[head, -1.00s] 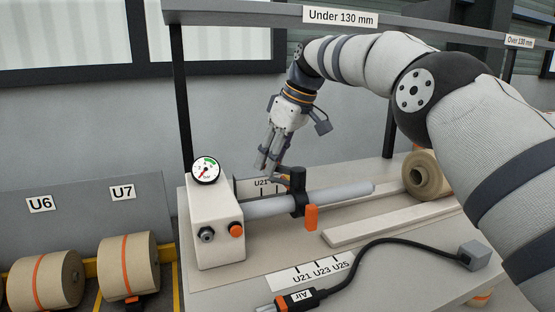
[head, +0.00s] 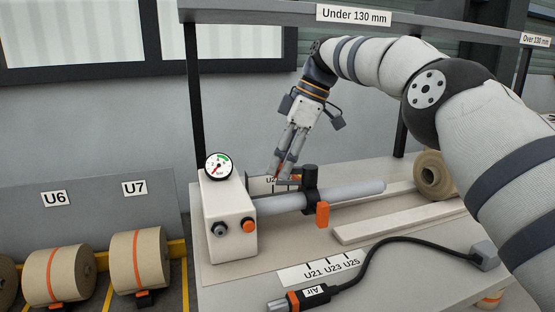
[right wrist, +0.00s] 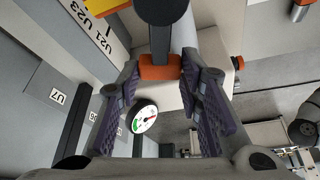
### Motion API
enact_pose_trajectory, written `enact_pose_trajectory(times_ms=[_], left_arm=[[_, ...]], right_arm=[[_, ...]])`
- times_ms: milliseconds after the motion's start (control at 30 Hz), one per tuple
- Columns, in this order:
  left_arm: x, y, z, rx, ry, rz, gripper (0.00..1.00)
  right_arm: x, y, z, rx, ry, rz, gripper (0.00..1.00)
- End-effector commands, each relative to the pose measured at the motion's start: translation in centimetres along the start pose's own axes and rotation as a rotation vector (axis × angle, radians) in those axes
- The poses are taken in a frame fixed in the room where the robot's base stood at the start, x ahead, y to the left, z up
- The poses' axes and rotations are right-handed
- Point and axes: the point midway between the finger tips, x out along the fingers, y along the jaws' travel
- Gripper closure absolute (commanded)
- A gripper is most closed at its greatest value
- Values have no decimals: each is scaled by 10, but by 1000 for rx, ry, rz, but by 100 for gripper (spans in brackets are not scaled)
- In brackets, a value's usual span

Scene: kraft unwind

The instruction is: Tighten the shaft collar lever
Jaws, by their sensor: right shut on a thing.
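The shaft collar (head: 311,190) is a black ring around the grey shaft (head: 355,193), with a dark upright knob and an orange tab (head: 322,214) on its front side. Its lever is a dark arm (right wrist: 160,42) with an orange end (right wrist: 160,67), pointing away from the collar on the far side of the shaft. My right gripper (head: 284,172) reaches down behind the shaft, left of the collar. In the right wrist view its fingertips (right wrist: 160,76) are on either side of the orange end, shut on it. The fingers partly hide the lever in the head view. My left gripper is not in view.
A white block with a pressure gauge (head: 218,166) holds the shaft's left end, close to the gripper. A brown roll (head: 432,175) and pale rails (head: 395,223) lie to the right. A black air hose (head: 378,255) crosses the bench front.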

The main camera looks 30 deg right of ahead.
Motion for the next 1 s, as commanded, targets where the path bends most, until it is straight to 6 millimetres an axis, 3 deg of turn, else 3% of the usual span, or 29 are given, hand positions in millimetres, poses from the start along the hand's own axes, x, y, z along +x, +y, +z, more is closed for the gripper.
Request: enact_pose_trajectory(times_ms=[400,433,500,533,833,1000], left_arm=[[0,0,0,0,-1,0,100],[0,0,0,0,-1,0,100],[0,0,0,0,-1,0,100],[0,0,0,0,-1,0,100],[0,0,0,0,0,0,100],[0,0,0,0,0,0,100]], right_arm=[[1,0,2,-4,-4,-5,100],[2,0,2,-4,-4,-5,65],[1,0,2,-4,-3,-5,49],[1,0,2,-4,-3,-5,47],[0,0,1,-4,-1,-2,47],[-14,2,1,-4,-2,1,47]])
